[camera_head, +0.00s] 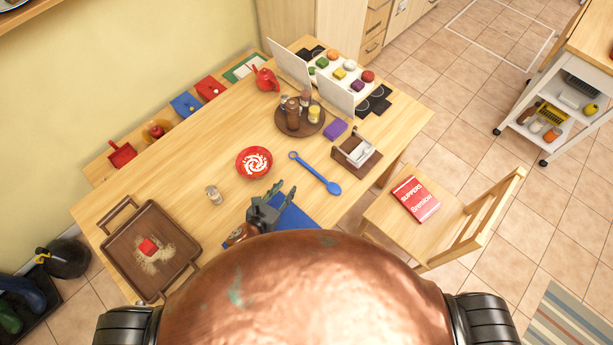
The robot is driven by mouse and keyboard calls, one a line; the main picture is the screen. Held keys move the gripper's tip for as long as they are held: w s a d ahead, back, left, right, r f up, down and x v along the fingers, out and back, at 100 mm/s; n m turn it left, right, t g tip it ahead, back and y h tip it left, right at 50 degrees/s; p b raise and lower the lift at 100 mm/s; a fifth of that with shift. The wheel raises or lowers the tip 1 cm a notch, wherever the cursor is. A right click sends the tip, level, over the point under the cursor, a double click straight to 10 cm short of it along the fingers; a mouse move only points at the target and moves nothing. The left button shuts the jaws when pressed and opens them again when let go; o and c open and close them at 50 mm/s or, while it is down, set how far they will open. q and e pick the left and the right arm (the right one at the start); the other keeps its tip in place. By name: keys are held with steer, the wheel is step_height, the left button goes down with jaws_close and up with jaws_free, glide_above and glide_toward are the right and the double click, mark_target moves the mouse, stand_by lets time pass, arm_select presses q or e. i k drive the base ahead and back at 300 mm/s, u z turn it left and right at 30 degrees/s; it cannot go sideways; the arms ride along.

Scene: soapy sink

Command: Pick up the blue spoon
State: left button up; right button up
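The blue spoon (316,174) lies flat on the wooden table, its ring-like end to the upper left and its bowl to the lower right, near the table's front edge. My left gripper (284,192) is dark grey and sits to the lower left of the spoon, apart from it in the picture. Its fingers look spread with nothing between them. A blue mat (296,218) shows beside the gripper, partly hidden by it and by my body. My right gripper is not in view.
A red patterned bowl (254,162) lies left of the spoon, and a wooden napkin box (358,164) right of it. A round dark tray (283,126) with bottles stands behind. A wooden tray (119,225) lies at left. A chair (455,226) holds a red book.

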mark_target(335, 189)
steer(key=u, duration=2.2)
steer(key=k, duration=0.75)
steer(key=z, duration=0.85)
